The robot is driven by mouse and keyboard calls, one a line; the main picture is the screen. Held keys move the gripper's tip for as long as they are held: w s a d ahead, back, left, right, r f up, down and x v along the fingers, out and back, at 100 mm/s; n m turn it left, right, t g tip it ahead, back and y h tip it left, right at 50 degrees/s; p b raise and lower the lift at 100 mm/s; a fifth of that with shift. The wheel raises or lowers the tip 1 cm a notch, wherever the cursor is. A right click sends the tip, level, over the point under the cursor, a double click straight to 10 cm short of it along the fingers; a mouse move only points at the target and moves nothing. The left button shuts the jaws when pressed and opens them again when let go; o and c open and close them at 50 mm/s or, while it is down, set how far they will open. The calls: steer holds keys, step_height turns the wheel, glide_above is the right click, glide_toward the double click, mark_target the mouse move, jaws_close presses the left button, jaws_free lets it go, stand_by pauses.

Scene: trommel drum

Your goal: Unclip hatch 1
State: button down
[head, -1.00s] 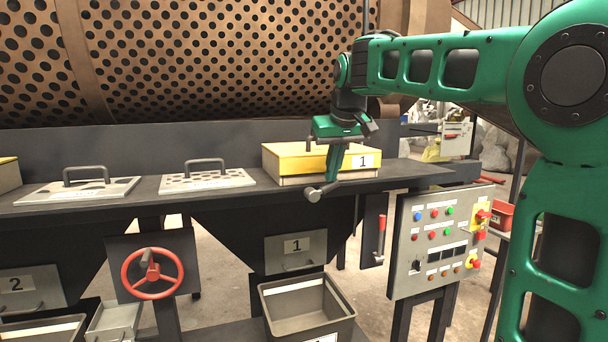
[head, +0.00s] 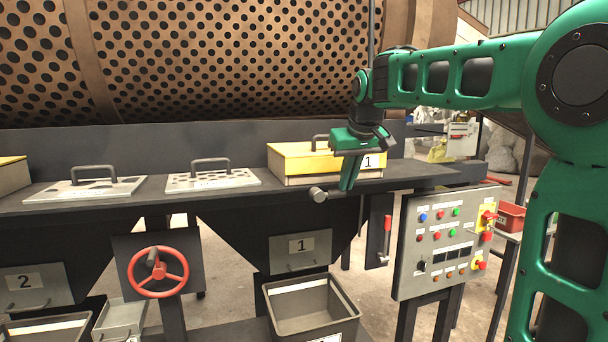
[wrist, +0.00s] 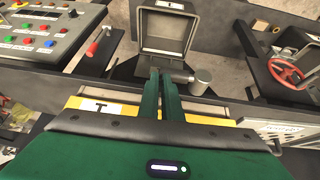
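Hatch 1 (head: 300,165) is a yellow-topped box with a handle and a "1" label, on the dark ledge in the head view. Its yellow edge (wrist: 215,113) shows behind my gripper in the wrist view. A grey cylindrical knob (head: 318,194), probably the clip's, stands out at the ledge's front edge below the hatch. It also shows in the wrist view (wrist: 203,82), with a short bar running toward my fingers. My gripper (head: 347,187) points down in front of the hatch's right part, fingertips right of the knob. The fingers are close together; whether they hold the bar cannot be told.
A control panel (head: 440,240) and a red-handled lever (head: 386,232) are to the right. A grey bin (head: 310,305) stands below chute plate 1 (head: 300,250). A red handwheel (head: 158,272) is at the left. Two flat handled covers lie on the ledge left of the hatch.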

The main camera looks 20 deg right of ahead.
steer(key=shift+s+d+f, duration=0.2)
steer(key=shift+f, duration=0.5)
steer(key=s+d+r, duration=0.5)
steer(key=d+r, duration=0.2)
steer(key=r, duration=0.2)
steer(key=shift+d, duration=0.25)
steer(key=shift+s, duration=0.1)
stand_by(0.3)
steer(key=s+a+f+m+g, duration=0.2)
steer(key=s+f+m+g, duration=0.1)
steer(key=s+f, duration=1.3)
steer(key=s+a+f+m+g+y, duration=0.1)
steer(key=s+a+f+m+g, duration=0.1)
steer(key=s+f, duration=1.4)
steer(key=shift+s+a+m+g, duration=0.25)
steer(key=shift+a+m+g, duration=0.15)
steer(key=shift+a+g, duration=0.1)
